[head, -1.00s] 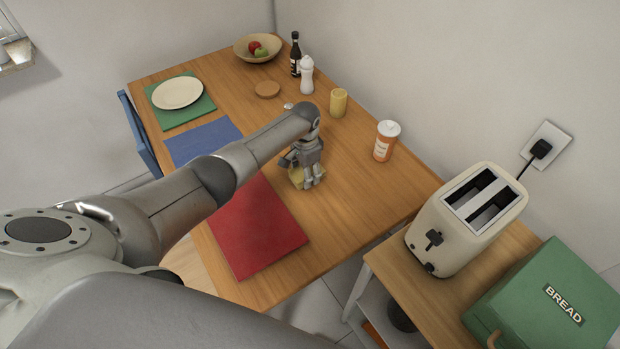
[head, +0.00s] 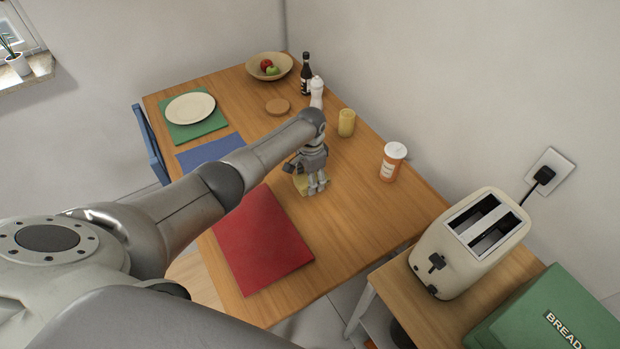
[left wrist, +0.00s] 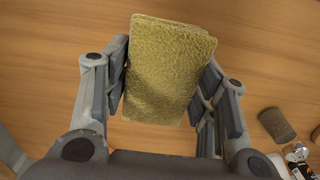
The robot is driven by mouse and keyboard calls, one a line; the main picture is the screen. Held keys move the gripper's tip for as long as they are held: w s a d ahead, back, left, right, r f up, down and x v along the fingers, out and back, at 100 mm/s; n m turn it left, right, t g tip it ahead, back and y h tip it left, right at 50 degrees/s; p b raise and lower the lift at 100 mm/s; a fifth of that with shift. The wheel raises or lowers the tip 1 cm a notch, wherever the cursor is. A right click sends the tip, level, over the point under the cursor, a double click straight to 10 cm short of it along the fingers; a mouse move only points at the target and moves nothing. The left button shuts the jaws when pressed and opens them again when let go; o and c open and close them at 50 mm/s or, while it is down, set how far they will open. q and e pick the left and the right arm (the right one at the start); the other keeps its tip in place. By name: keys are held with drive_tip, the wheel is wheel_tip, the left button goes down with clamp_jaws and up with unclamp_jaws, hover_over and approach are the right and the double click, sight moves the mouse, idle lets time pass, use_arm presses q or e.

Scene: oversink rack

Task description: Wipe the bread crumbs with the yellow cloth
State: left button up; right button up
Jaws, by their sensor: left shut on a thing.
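My left gripper (head: 313,185) is shut on the yellow cloth (left wrist: 168,70), which shows as a folded, thick, textured pad between its fingers in the left wrist view. In the head view only a small part of the cloth (head: 301,184) shows beside the fingers. The gripper points down at the wooden table (head: 355,235), between the red mat and the back wall. I cannot tell whether the cloth touches the table. I see no bread crumbs in either view. My right gripper is not in view.
A red mat (head: 262,240) lies in front of the gripper, with a blue mat (head: 208,151) to the left. A yellow cup (head: 346,123) and an orange jar (head: 392,162) stand behind. A toaster (head: 470,243) and green bread box (head: 550,315) are at right. Table right of the gripper is bare.

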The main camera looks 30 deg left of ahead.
use_arm(q)
drive_tip(key=shift+r+p, duration=0.6)
drive_tip(key=shift+r, duration=0.4)
wheel_tip(320, 180, up, 3)
drive_tip(key=p, duration=0.3)
